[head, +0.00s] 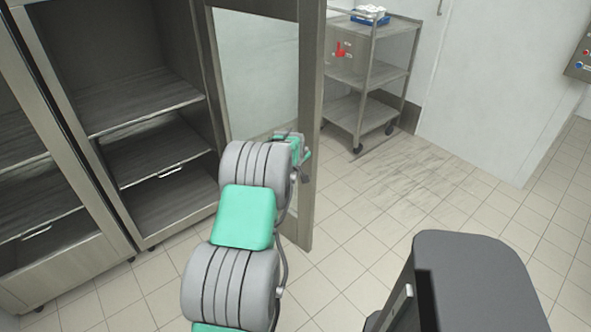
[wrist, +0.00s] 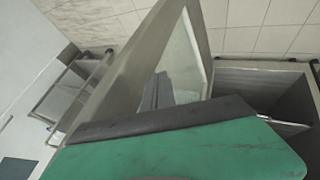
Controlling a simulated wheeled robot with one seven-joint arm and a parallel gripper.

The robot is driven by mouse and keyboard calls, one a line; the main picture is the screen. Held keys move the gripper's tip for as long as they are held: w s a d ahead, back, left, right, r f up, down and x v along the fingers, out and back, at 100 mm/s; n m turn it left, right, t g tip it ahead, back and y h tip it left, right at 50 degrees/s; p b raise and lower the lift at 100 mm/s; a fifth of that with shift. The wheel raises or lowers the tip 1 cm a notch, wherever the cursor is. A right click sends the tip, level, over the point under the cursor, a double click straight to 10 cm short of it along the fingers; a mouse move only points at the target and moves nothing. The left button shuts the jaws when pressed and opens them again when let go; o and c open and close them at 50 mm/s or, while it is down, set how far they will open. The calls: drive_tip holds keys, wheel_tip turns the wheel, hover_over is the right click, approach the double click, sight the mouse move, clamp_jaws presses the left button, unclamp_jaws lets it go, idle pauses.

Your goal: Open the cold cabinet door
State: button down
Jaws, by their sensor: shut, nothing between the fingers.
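The cold cabinet (head: 140,125) stands at the left in the head view. Its right door (head: 308,110), a metal frame around a glass pane (head: 258,70), stands swung wide open, showing bare shelves. My gripper (head: 293,150) is beside the door's free edge on its inner side, partly hidden by my arm. In the wrist view, the door frame (wrist: 135,65) rises just beyond my green, dark-tipped gripper (wrist: 165,118), and the cabinet interior (wrist: 270,90) shows at right. My gripper is shut and empty. Whether it touches the door is unclear.
The left cabinet door (head: 65,130) is closed. A metal shelf cart (head: 368,70) with a blue tray (head: 370,18) stands behind the open door. A dark grey rounded body (head: 470,270) is at lower right. Tiled floor (head: 400,200) is clear between the door and the right wall.

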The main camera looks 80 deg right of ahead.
drive_tip(key=w+a+r, duration=0.1)
drive_tip(key=a+r, duration=0.7)
drive_tip(key=a, duration=0.2)
drive_tip(key=s+a+f+m+y, duration=0.1)
drive_tip(key=a+f+m+y, duration=0.3)
drive_tip(key=a, duration=0.6)
drive_tip(key=a+f+m+y, duration=0.3)
drive_tip(key=a+f+m, duration=0.15)
drive_tip(key=a, duration=0.55)
drive_tip(key=w+a+r+n+t+p, duration=0.1)
drive_tip(key=w+a+r+n+p, duration=0.2)
drive_tip(key=a, duration=1)
drive_tip(key=w+a+r+n+p, duration=0.3)
drive_tip(key=w+a+r+n, duration=0.5)
drive_tip(key=w+a+r, duration=0.5)
drive_tip(key=w+a+r+n+t+p, duration=0.1)
drive_tip(key=w+a+r+n, duration=0.4)
drive_tip(key=a, duration=1)
drive_tip(key=w+r+p, duration=0.1)
drive_tip(key=w+r, duration=0.1)
drive_tip(key=w, duration=0.2)
drive_tip(key=shift+w+r+n+t+p, duration=0.3)
drive_tip(key=shift+r+n+p, duration=0.05)
drive_tip(key=shift+r+p, duration=0.05)
